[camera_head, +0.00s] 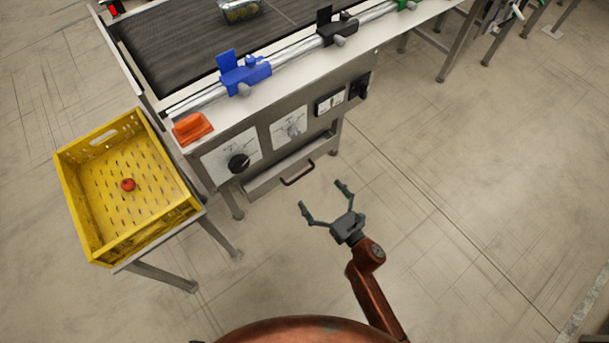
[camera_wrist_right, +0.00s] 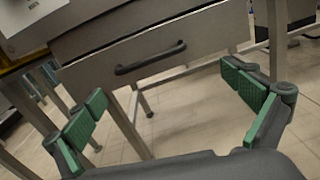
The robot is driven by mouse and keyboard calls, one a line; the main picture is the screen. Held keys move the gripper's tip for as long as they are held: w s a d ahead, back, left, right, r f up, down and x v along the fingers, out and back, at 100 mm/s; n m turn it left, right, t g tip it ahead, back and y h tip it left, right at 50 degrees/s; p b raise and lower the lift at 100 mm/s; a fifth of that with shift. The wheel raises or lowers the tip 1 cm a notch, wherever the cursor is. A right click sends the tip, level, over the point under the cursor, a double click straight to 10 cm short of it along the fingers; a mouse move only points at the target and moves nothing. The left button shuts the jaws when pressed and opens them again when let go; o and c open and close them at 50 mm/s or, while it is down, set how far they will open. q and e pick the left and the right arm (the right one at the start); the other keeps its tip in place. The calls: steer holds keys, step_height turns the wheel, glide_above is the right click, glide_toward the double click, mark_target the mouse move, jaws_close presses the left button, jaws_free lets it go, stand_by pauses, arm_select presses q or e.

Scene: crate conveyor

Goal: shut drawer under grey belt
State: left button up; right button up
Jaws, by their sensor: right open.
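The grey belt (camera_head: 180,45) runs along the top of the steel conveyor. Its drawer (camera_head: 290,167) sits low under the control panel and stands out a little from the front. The drawer's dark bar handle (camera_head: 298,174) faces me, and it also shows in the right wrist view (camera_wrist_right: 150,58). The drawer front (camera_wrist_right: 200,38) fills the upper middle of that view. My right gripper (camera_head: 325,197) is open and empty, in front of the drawer and a short way off the handle, with its fingers toward it. My left gripper is not in view.
A yellow crate (camera_head: 75,205) with a red round item (camera_head: 128,184) stands on a stand left of the conveyor. A black knob (camera_head: 239,163) and an orange block (camera_head: 192,128) sit above the drawer. The floor right of my right arm is clear.

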mark_target(301, 175)
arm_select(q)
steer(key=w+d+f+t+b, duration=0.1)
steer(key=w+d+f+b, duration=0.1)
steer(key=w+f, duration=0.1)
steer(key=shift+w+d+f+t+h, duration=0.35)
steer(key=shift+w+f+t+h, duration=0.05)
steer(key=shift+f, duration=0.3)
arm_select(e)
steer(key=shift+n+y, duration=0.5)
steer(key=shift+n, duration=0.3)
steer(key=shift+s+a+x, duration=0.1)
steer(key=shift+a+x, duration=0.05)
steer(key=shift+x, duration=1.3)
steer(key=shift+s+a+x, duration=0.1)
steer(key=shift+a+x, duration=0.05)
steer(key=shift+x, duration=1.3)
steer(key=shift+s+a+x, duration=0.15)
steer(key=shift+x, duration=1.25)
steer(key=shift+r, duration=0.1)
steer(key=shift+c, duration=0.7)
